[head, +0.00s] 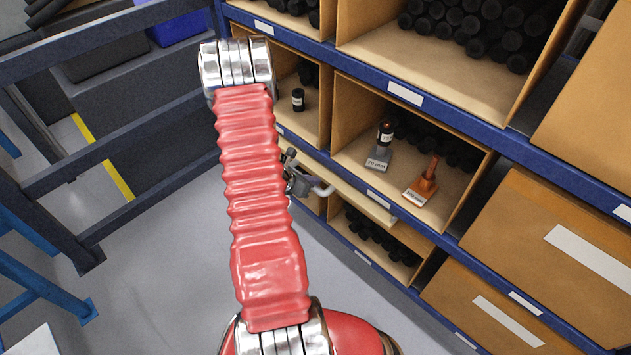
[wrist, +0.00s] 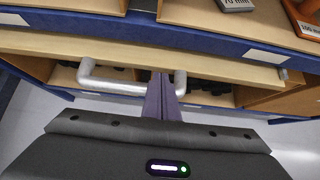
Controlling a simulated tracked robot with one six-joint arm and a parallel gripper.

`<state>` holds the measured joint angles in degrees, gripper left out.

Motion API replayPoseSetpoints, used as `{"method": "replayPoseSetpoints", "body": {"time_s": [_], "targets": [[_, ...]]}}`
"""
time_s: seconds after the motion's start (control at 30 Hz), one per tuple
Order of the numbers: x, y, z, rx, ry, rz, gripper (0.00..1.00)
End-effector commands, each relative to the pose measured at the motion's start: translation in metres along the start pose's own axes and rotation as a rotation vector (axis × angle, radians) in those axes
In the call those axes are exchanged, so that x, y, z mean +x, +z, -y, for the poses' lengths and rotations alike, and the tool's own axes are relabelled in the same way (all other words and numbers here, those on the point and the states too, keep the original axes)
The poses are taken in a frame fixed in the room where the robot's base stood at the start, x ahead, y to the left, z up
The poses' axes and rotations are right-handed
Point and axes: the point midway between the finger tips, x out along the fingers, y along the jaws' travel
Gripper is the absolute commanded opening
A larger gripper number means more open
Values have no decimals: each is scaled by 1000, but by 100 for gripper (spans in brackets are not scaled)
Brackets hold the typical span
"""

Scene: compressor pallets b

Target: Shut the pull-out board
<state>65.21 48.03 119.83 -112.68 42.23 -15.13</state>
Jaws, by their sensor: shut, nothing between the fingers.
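The pull-out board (head: 352,196) is a pale wooden panel under the blue shelf beam. It sticks out from the rack front. Its silver bar handle (head: 322,190) is on the front edge. In the wrist view the board (wrist: 220,66) runs across the upper picture, with the U-shaped handle (wrist: 112,87) below its edge. My gripper (head: 298,183) is at the handle, partly hidden by my red arm. In the wrist view its dark fingers (wrist: 162,92) are shut and empty, overlapping the right part of the handle. Whether they touch it I cannot tell.
Compartments above hold black rods, a grey labelled block (head: 379,158) and an orange labelled piece (head: 422,184). Closed cardboard-coloured boxes (head: 545,255) fill the right. Dark blue rails (head: 110,160) stand at left. The grey floor (head: 170,270) in front is clear.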

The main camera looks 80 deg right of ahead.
Motion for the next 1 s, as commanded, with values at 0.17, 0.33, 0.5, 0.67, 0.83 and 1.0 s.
{"method": "replayPoseSetpoints", "body": {"time_s": [0.17, 0.33, 0.5, 0.67, 0.83, 1.0], "targets": [[-15, 0, 0, -2, 3, 0, 0], [-28, 1, 1, -1, 3, 0, 0], [-41, 1, 2, -2, 4, 0, 0], [-52, 1, 3, -3, 4, 0, 0], [-60, 1, 4, -3, 4, 0, 0], [-62, 1, 4, -2, 3, 0, 0]]}}
